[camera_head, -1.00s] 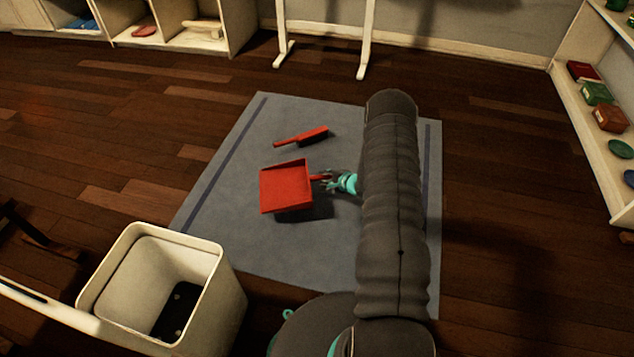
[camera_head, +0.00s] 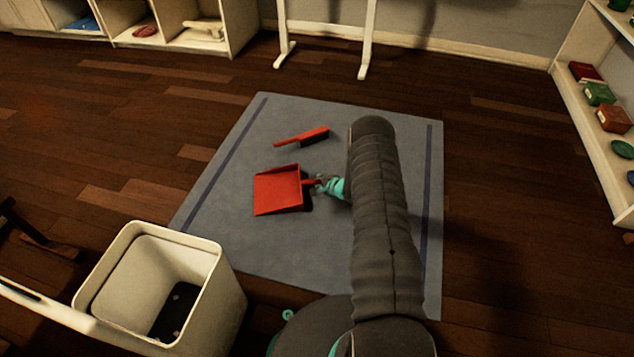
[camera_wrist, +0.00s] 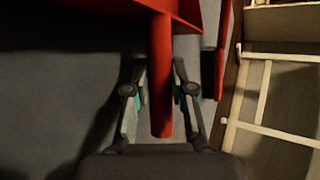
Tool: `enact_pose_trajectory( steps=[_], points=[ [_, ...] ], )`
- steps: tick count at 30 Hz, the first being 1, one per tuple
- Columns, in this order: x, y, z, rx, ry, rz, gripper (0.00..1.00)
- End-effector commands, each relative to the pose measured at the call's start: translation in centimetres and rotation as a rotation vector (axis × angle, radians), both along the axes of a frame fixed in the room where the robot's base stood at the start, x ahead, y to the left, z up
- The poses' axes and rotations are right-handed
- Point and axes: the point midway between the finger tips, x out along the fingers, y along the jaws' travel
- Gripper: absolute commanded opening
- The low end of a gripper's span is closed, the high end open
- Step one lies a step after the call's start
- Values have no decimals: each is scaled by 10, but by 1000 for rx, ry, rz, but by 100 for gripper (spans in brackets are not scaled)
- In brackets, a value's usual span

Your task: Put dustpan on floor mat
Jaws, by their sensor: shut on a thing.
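The red dustpan (camera_head: 278,191) is over the middle of the grey-blue floor mat (camera_head: 300,245), its pan towards the left and its handle towards the right. It looks very low, at or just above the mat; I cannot tell whether it touches. My gripper (camera_head: 317,184) is shut on the dustpan's handle. In the wrist view the red handle (camera_wrist: 161,75) runs between the two fingers of my gripper (camera_wrist: 160,95), with the pan at the top edge. My forearm covers part of the mat's right side.
A red brush (camera_head: 303,136) lies on the mat behind the dustpan. A white bin (camera_head: 225,290) stands at the front left. Shelves (camera_head: 590,130) stand at the right, and white cubbies (camera_head: 175,38) at the back left. White stand legs (camera_head: 368,40) are at the back.

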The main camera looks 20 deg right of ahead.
Motion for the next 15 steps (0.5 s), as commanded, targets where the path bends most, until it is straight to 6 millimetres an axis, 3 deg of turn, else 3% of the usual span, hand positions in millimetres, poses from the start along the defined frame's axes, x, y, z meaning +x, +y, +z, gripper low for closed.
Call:
enact_pose_trajectory(
  steps=[3,4,6,15],
  points=[
    [0,0,-2,0,-1,0,0],
    [0,0,-2,0,0,0,28],
    [0,0,-1,0,0,0,46],
    [0,0,-1,0,0,0,48]
  ],
)
